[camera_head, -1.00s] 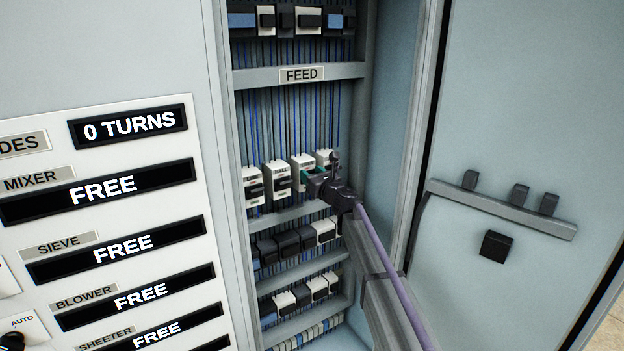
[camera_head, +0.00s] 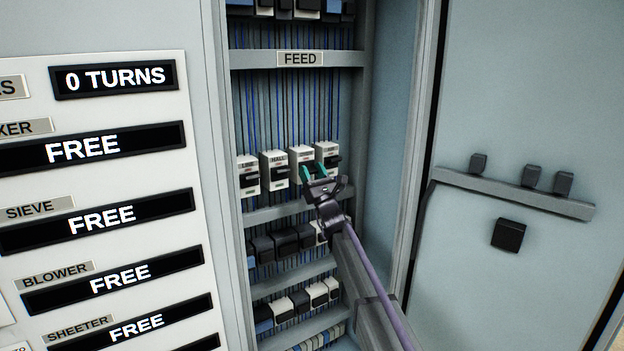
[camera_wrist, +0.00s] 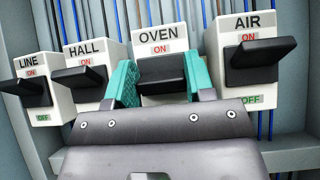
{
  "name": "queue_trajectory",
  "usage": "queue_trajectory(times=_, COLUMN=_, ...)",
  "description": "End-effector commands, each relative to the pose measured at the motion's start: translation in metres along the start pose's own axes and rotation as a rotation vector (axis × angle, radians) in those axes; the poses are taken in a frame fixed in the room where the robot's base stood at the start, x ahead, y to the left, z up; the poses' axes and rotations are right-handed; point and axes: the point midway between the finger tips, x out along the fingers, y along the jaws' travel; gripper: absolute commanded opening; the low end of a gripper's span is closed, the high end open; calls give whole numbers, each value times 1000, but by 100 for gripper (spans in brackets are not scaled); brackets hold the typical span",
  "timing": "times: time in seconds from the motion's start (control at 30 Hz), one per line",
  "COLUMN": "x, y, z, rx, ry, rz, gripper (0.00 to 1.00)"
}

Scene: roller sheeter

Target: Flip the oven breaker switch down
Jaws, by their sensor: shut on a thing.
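The OVEN breaker (camera_wrist: 158,40) is a white block with a black switch lever (camera_wrist: 161,72), in the row under the FEED plate. It also shows in the head view (camera_head: 302,154). Its red ON label shows above the lever; the lower part of its face is hidden by the lever and my gripper. My gripper (camera_wrist: 160,80) has one teal finger on each side of the OVEN lever and is shut on it. In the head view my gripper (camera_head: 320,172) reaches the breaker from below right.
The LINE (camera_wrist: 38,90), HALL (camera_wrist: 85,75) and AIR (camera_wrist: 252,58) breakers stand close beside, with ON labels showing above their levers. More breaker rows lie below. The cabinet's open door (camera_head: 520,110) is at the right, and a panel with FREE displays (camera_head: 95,148) at the left.

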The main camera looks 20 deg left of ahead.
Motion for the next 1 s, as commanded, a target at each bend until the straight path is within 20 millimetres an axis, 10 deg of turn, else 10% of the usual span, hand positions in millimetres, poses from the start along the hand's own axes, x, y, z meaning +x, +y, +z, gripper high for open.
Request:
queue_trajectory(times=0.53, x=0, y=0, z=-1, rx=0, ry=-34, rz=1, gripper=25)
queue_trajectory(times=0.57, x=0, y=0, z=-1, rx=0, ry=-34, rz=1, gripper=50)
queue_trajectory(times=0.6, x=0, y=0, z=-1, rx=0, ry=-33, rz=1, gripper=54)
queue_trajectory(times=1.0, x=0, y=0, z=-1, rx=0, ry=-33, rz=1, gripper=74)
